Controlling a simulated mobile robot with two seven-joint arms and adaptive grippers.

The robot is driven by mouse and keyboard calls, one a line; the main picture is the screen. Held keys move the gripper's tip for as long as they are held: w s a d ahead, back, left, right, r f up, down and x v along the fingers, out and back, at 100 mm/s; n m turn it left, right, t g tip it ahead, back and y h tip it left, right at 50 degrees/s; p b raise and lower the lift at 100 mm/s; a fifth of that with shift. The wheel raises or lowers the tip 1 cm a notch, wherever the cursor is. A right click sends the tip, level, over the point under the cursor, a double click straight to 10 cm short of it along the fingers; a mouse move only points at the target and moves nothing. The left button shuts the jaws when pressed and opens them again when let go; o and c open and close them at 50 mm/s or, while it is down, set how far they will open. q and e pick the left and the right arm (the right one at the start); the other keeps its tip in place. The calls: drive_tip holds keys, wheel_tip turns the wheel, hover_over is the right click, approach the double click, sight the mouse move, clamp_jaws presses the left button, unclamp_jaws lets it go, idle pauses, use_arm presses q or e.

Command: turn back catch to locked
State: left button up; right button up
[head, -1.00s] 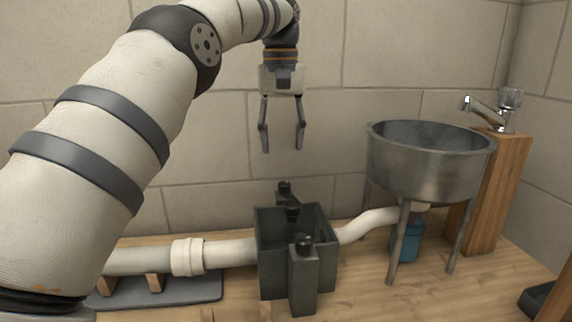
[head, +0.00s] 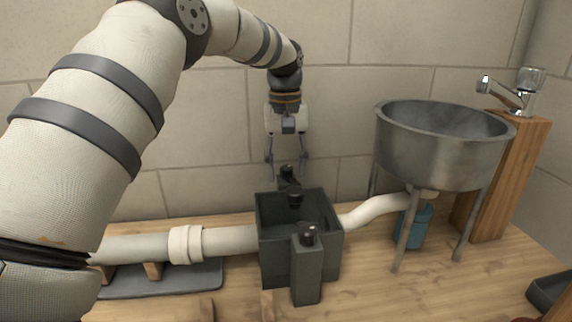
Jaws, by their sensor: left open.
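A dark grey open box (head: 275,262) stands on the wooden floor, joined to white pipe on both sides. The right gripper is not in view.
A metal basin (head: 440,150) on legs stands to the right, with a tap (head: 515,95) on a wooden post (head: 505,185) behind it. A teal bottle (head: 417,226) is under the basin. White pipe (head: 225,241) runs left over a grey plate (head: 190,280). Tiled wall is behind.

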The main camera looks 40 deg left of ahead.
sight(286, 166)
use_arm(q)
clamp_jaws()
drive_tip(key=shift+r+m+p, duration=0.25)
drive_tip(key=shift+m+p, duration=0.1)
drive_tip(key=shift+m, duration=0.95)
drive_tip(key=shift+f+m, duration=0.2)
drive_tip(key=shift+m, duration=0.8)
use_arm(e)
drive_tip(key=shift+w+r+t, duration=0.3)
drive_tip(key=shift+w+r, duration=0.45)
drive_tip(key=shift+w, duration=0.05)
use_arm(q)
unclamp_jaws()
wheel_tip(286, 166, up, 12)
